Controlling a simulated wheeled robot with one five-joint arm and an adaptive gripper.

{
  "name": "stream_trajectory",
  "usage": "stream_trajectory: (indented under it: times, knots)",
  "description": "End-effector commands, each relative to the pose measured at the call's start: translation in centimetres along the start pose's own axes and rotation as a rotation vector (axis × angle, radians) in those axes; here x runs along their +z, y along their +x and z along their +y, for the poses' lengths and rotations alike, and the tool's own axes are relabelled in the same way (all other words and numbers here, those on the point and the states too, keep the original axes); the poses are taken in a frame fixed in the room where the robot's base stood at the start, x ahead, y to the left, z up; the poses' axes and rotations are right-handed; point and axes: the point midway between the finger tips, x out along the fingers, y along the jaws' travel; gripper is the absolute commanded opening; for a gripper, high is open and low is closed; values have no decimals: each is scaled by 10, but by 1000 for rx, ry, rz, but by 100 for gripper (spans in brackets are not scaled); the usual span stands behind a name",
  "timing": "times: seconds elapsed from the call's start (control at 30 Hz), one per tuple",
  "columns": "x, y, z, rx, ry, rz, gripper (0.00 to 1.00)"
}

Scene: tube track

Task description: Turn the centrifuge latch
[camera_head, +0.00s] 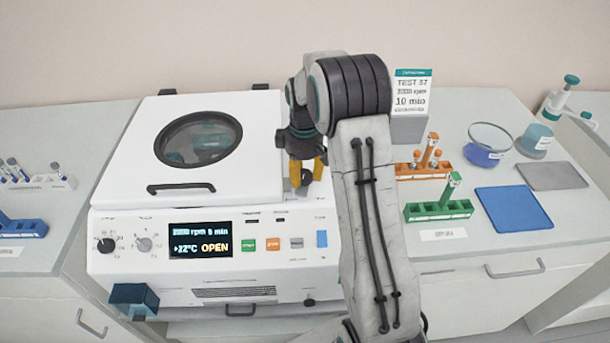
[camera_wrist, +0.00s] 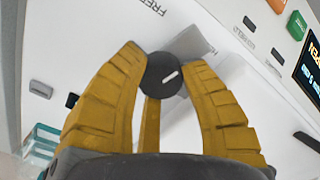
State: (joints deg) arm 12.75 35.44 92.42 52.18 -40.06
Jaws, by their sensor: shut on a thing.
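The white centrifuge (camera_head: 270,150) stands left of centre in the head view, its lid with a round dark window (camera_head: 198,139) lying down. Its display (camera_head: 200,246) reads OPEN. The latch is a round black knob with a white mark (camera_wrist: 165,75) in the wrist view, at the centrifuge's right side. My gripper (camera_head: 307,178) points down there, and its yellow fingers are closed around the latch, one on each side. In the wrist view the white mark lies slanted, rising slightly to the right. The head view mostly hides the latch behind the fingers.
A black handle (camera_head: 181,188) sits on the lid's front. Right of my arm are an orange rack (camera_head: 424,172), a green rack (camera_head: 438,210), a blue mat (camera_head: 514,208), a grey mat (camera_head: 552,176) and a sign (camera_head: 412,93). A blue rack (camera_head: 20,228) is far left.

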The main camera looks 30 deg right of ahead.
Motion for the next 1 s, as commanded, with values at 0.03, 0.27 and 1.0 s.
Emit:
stream_trajectory:
  times: [0.03, 0.27, 1.0]
  knots:
    - [-4, -1, 1, 9, -38, 10, 8]
    - [-4, -1, 0, 9, -172, 9, 8]
    - [-4, -1, -1, 7, -269, 7, 8]
